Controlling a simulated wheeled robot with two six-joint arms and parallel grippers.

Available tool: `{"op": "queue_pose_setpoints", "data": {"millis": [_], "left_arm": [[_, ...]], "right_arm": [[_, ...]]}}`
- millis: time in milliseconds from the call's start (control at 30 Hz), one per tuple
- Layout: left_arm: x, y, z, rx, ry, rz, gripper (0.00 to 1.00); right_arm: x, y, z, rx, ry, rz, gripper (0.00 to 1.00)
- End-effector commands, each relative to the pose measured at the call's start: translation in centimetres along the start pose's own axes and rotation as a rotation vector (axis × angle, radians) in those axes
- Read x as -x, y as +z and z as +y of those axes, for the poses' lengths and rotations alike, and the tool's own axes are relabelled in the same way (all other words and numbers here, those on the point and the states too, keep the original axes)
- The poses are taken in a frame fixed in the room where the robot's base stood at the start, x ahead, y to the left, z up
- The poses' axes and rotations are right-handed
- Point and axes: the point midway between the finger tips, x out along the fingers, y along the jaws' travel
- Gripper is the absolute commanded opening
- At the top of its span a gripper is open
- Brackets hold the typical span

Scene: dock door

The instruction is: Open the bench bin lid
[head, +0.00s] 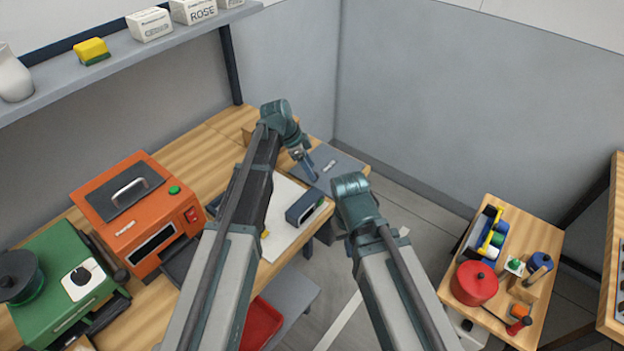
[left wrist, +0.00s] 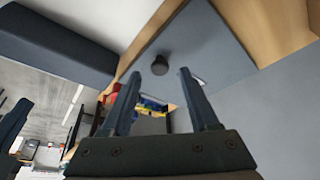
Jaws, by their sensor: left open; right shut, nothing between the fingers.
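The bin lid (head: 335,163) is a flat blue-grey panel at the far right end of the wooden bench. It looks closed. In the left wrist view the lid (left wrist: 215,50) fills the upper right, with a round dark knob (left wrist: 160,65) standing out from it. My left gripper (head: 308,170) is over the lid's near left part. In the left wrist view its fingers (left wrist: 159,76) are open, with the knob seen between and just beyond their tips; contact cannot be told. My right gripper (head: 343,238) is low in front of the bench, mostly hidden by its own wrist, shut and empty.
On the bench stand an orange machine (head: 118,205), a green machine (head: 60,270) and a dark blue box (head: 306,207) on a white sheet. A shelf (head: 120,62) runs above. A small wooden table (head: 540,300) with a red pot (head: 474,284) stands right. Grey walls enclose the corner.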

Motion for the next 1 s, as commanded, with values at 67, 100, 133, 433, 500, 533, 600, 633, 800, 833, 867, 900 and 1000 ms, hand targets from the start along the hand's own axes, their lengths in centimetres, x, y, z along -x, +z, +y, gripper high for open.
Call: {"op": "queue_pose_setpoints", "data": {"millis": [67,100,133,433,500,533,600,633,800,833,867,900,1000], "left_arm": [[-1.38,0.16,-0.01,0.000,0.000,0.000,0.61],[-1.63,0.13,-0.02,0.000,0.000,0.000,0.61],[-1.76,0.11,-0.02,0.000,0.000,0.000,0.61],[-1.82,-0.02,-0.01,0.001,0.000,0.000,0.61],[-1.82,-0.02,-0.01,0.001,0.000,0.000,0.54],[-1.82,-0.02,-0.01,0.001,0.000,0.000,0.48],[-1.82,-0.01,-0.01,0.001,0.000,0.000,0.36],[-1.81,-0.01,-0.01,0.001,0.000,0.000,0.30],[-1.82,-0.01,-0.01,0.001,0.000,0.000,0.00],[-1.82,0.00,-0.02,0.001,0.000,0.000,0.00],[-1.82,0.00,-0.02,0.001,0.000,0.000,0.00],[-1.82,0.00,-0.02,0.001,0.000,0.000,0.00],[-1.82,0.00,-0.02,0.001,-0.001,0.000,0.00]], "right_arm": [[-1.33,-0.08,-0.13,0.000,0.000,0.000,0.00],[-1.54,-0.09,-0.15,0.000,0.000,0.000,0.00],[-1.65,-0.10,-0.16,0.000,0.000,0.000,0.00],[-1.66,-0.10,-0.16,0.000,0.000,0.000,0.00],[-1.66,-0.10,-0.16,0.000,0.000,0.000,0.00],[-1.66,-0.10,-0.16,0.000,0.000,0.000,0.00],[-1.66,-0.10,-0.16,0.000,0.000,0.000,0.00],[-1.66,-0.10,-0.16,0.000,0.000,0.000,0.00],[-1.67,-0.10,-0.16,0.000,0.000,0.000,0.00],[-1.67,-0.10,-0.16,0.000,0.000,0.000,0.00],[-1.67,-0.10,-0.16,0.000,0.000,0.000,0.00],[-1.67,-0.10,-0.16,0.000,0.000,0.000,0.00],[-1.67,-0.10,-0.16,0.000,0.000,0.000,0.00]]}}
